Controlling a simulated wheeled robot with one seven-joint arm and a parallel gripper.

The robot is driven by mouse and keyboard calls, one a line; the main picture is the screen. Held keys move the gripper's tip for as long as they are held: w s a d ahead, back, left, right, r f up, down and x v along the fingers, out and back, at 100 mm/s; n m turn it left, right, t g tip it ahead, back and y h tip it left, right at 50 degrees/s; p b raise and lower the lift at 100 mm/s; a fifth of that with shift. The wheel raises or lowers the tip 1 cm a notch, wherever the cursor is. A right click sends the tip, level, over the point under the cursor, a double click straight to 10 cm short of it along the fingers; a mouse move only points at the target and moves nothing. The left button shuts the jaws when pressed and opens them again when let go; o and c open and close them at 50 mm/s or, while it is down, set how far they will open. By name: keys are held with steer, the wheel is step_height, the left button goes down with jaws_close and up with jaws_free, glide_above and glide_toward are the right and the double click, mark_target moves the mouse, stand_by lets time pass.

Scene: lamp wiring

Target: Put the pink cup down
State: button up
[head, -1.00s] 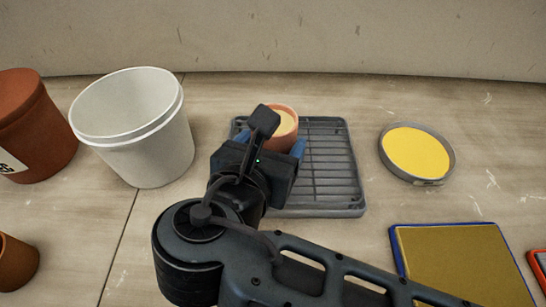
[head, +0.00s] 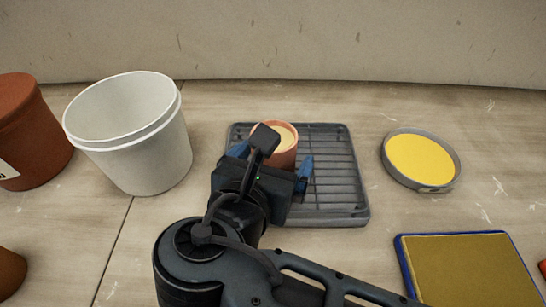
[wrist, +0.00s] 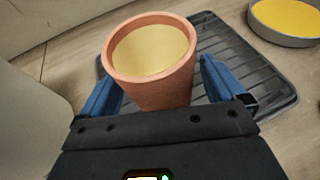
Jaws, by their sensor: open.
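The pink cup (head: 284,152) stands upright on the dark grey slatted rack (head: 335,180), toward its left side. It has a pale yellowish inside. In the wrist view the cup (wrist: 152,75) sits between the two blue fingers, with a visible gap on each side. My gripper (head: 272,166) is open around the cup. In the wrist view my gripper (wrist: 158,88) shows both fingers apart and clear of the cup's wall. The lower part of the cup is hidden behind my gripper in the head view.
A white bucket (head: 140,150) stands left of the rack. A brown-red container (head: 28,140) is at the far left. A round grey dish with yellow inside (head: 421,158) lies to the right. A blue-edged yellow-brown pad (head: 468,270) lies at front right.

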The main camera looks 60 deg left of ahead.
steer(key=shift+r, duration=0.1)
steer(key=v, duration=1.2)
steer(key=shift+b, duration=0.3)
